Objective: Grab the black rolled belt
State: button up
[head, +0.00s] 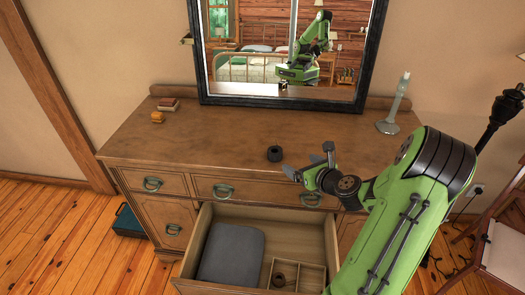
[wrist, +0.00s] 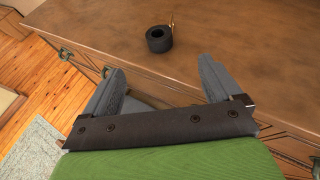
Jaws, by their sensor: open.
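The black rolled belt (head: 275,154) rests on the dresser top near its front edge, in the middle. It looks like a short black coil with a hole at its centre. In the wrist view the belt (wrist: 159,39) lies beyond my fingertips, with a small brass-coloured piece sticking up at its right. My gripper (head: 309,161) is open and empty, to the right of the belt and apart from it. In the wrist view both grey fingers of my gripper (wrist: 162,75) are spread, with the dresser's front edge between them.
The dresser top (head: 210,130) is mostly clear around the belt. An open drawer (head: 328,240) below holds a grey folded cloth (head: 232,254) and a divided tray with a small coil. A mirror (head: 290,97) stands behind; a glass candlestick (head: 396,105) stands right, small items left.

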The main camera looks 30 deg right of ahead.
aim_at(275, 150)
jog(key=x, duration=1.5)
jog(key=shift+w+a+f, duration=0.1)
jog(key=shift+w+f, duration=0.05)
jog(key=shift+w, duration=0.2)
jog(key=shift+s, duration=0.15)
jog(key=shift+c, duration=0.6)
jog(key=c, duration=1.1)
